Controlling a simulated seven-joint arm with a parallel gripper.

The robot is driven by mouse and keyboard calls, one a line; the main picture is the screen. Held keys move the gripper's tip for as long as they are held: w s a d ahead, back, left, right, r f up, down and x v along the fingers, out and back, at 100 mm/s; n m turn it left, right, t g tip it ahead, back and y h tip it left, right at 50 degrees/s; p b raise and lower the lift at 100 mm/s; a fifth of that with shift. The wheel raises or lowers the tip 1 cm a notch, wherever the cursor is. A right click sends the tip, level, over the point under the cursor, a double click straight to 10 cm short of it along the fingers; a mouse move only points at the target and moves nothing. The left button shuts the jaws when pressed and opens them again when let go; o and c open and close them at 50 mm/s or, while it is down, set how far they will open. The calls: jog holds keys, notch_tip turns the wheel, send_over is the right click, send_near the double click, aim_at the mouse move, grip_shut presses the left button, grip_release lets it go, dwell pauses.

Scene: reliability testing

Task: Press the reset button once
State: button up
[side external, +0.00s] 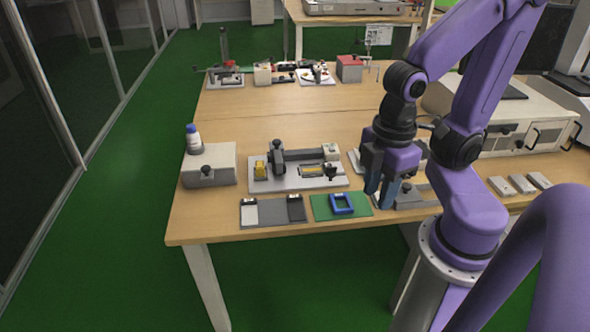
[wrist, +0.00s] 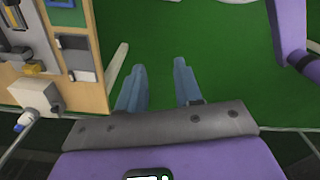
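My gripper (side external: 378,198) points down near the front edge of the table, just right of a green mat (side external: 321,208) with a blue frame (side external: 342,203) on it. Its two blue fingers are apart with nothing between them. In the wrist view the open fingers (wrist: 159,66) have green floor behind them, and the table is to the left. No reset button can be told for certain. A grey test fixture (side external: 290,186) with a yellow block (side external: 260,170) and a black clamp (side external: 277,157) stands left of my gripper. My gripper partly hides another fixture (side external: 410,198).
A grey tray (side external: 271,212) lies in front. A large instrument (side external: 505,115) and several small light blocks (side external: 521,184) are on the right. The middle of the table (side external: 290,115) is clear.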

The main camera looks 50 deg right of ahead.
grip_shut()
dwell(1.5)
